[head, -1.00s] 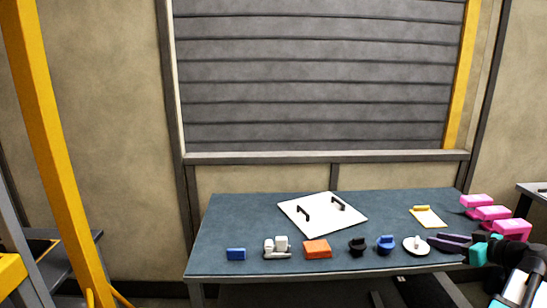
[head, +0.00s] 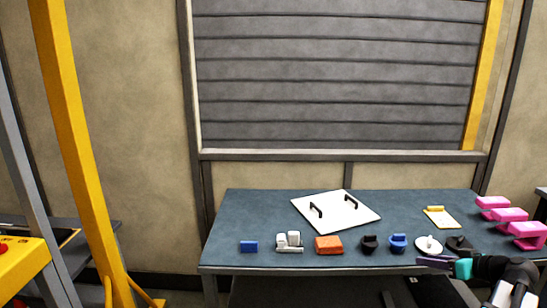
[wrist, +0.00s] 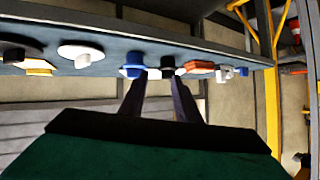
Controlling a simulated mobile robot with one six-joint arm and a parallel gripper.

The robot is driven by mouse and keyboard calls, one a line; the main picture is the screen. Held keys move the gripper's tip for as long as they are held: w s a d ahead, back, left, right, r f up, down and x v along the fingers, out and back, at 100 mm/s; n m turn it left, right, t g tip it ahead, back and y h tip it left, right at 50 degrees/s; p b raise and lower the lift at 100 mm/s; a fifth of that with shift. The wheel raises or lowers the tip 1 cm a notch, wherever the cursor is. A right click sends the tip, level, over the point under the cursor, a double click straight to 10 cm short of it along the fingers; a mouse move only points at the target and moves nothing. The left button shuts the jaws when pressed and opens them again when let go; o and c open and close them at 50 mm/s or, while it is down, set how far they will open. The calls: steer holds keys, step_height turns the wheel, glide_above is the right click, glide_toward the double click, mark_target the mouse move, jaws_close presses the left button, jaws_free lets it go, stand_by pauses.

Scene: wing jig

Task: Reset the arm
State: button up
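My gripper (head: 430,262) is at the front right of the blue-grey table (head: 270,210), at its front edge in the head view, with dark purple fingers pointing left and a teal part behind them. In the wrist view its two fingers (wrist: 157,82) stand apart with nothing visible between them. The table's objects lie beyond the fingertips there, including a blue knob-like piece (wrist: 133,62) and a black piece (wrist: 168,62). No object is seen held.
The table carries a white panel with two black handles (head: 335,218), an orange block (head: 328,245), a white disc (head: 428,246), a yellow clipboard-like piece (head: 440,218) and pink blocks (head: 525,232). A yellow post (head: 75,150) stands at the left.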

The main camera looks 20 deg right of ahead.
steer(key=w+a+f+m+g+y+b, duration=0.1)
steer(key=w+a+f+g, duration=0.15)
steer(key=a+f, duration=0.65)
steer(key=w+a+f+g+y+b, duration=0.15)
steer(key=w+a+f, duration=0.25)
steer(key=a+f, duration=0.6)
steer(key=s+a+f+g, duration=0.1)
steer(key=a+f+g, duration=0.2)
steer(key=a+f, duration=0.4)
steer(key=s+a+f+g, duration=0.2)
steer(key=a+f, duration=0.4)
steer(key=f, duration=0.4)
steer(key=s+a+f+g+h+b, duration=0.1)
steer(key=s+a+f+g+b, duration=0.3)
steer(key=s+a+f, duration=0.8)
steer(key=s+a+f+g+h, duration=0.4)
steer(key=s+a+f, duration=0.1)
steer(key=s+f, duration=0.5)
steer(key=shift+s+a+f+n, duration=0.15)
steer(key=shift+s+a+n, duration=0.25)
steer(key=shift+s, duration=0.4)
